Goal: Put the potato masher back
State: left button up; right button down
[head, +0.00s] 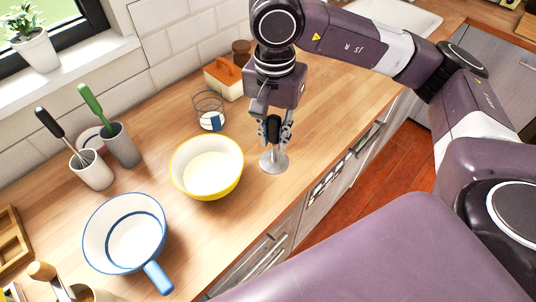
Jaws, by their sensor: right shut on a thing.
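The potato masher (273,161) has a black handle and a round metal foot. My right gripper (273,130) is shut on its handle, over the wooden counter just right of the yellow bowl. The masher hangs upright, foot down; I cannot tell whether the foot touches the counter. A white utensil pot (92,174) at the left holds a black-handled tool. A grey utensil pot (124,148) beside it holds a green-handled tool. My left gripper is not in view.
A yellow-rimmed bowl (207,193) stands left of the masher. A blue-handled white pan (158,277) is nearer at the left. A wire holder (209,103) and a white box with an orange top (224,79) stand behind. The counter's front edge is close on the right.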

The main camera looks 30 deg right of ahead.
aim_at(279, 116)
jog(key=r+m, duration=0.1)
jog(key=m, duration=0.1)
jog(key=w+d+r+m, duration=0.1)
jog(key=m, duration=0.1)
jog(key=w+d+r+m, duration=0.1)
jog(key=m, duration=0.1)
jog(key=shift+p, duration=0.3)
jog(key=w+d+r+m+p, duration=0.2)
jog(key=w+r+m, duration=0.45)
jog(key=m, duration=0.95)
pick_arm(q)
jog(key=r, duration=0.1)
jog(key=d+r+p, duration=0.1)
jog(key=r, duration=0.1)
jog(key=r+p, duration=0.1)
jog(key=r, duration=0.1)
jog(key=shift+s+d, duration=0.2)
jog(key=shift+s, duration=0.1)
pick_arm(e)
notch_tip(279, 116, down, 18)
jog(key=s, duration=0.1)
jog(key=shift+s+f, duration=0.2)
jog(key=shift+s, duration=0.1)
